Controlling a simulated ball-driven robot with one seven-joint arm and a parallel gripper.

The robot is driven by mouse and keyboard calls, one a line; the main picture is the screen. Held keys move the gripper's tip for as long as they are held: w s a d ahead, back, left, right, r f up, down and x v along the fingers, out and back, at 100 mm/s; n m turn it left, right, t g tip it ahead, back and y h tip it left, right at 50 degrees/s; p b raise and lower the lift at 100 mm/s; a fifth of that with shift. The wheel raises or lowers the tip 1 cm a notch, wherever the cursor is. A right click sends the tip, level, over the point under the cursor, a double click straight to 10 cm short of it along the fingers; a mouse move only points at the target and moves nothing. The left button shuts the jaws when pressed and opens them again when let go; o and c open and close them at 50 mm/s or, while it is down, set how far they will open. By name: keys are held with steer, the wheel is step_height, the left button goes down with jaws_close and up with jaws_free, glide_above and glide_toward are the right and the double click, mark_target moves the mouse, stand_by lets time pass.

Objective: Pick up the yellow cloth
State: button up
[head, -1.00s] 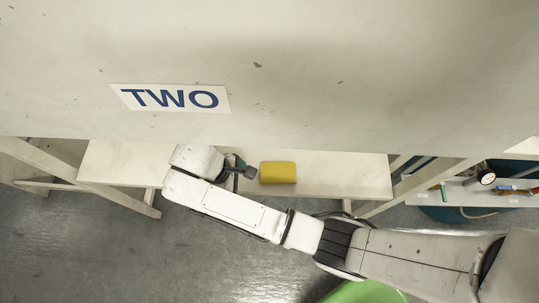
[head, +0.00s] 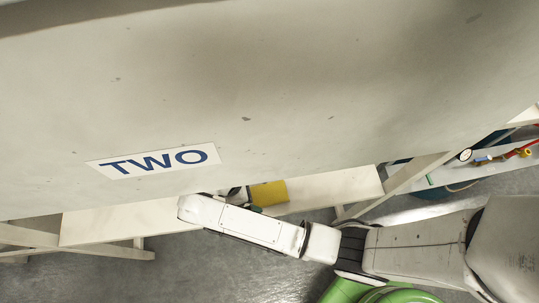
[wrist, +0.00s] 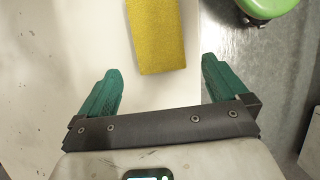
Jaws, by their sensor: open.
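The yellow cloth (head: 268,193) is a folded, block-like pad lying on the low white bench (head: 330,188) in the head view. In the wrist view the cloth (wrist: 157,35) reaches in from the top edge, and its near end lies ahead of and between the fingers. My gripper (wrist: 160,80) is open, with its two green fingers apart and nothing between them. In the head view my gripper is mostly hidden by my arm, just left of the cloth. I cannot tell its height above the bench.
A large pale panel with a "TWO" sign (head: 155,161) overhangs the bench. Wooden trestle legs (head: 400,183) stand at both sides. A grey shelf with a gauge (head: 465,155) and red and blue fittings is at the right. Grey floor (head: 200,270) lies in front.

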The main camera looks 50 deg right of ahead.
mark_target(270, 194)
steer(key=shift+s+d+p, duration=0.2)
steer(key=shift+s+d, duration=0.2)
steer(key=shift+d, duration=0.2)
steer(key=shift+s+d+p, duration=0.15)
steer(key=shift+s+d, duration=0.2)
steer(key=shift+d, duration=0.2)
steer(key=x, duration=0.5)
steer(key=shift+s, duration=0.1)
steer(key=shift+c, duration=0.2)
steer(key=c, duration=1.1)
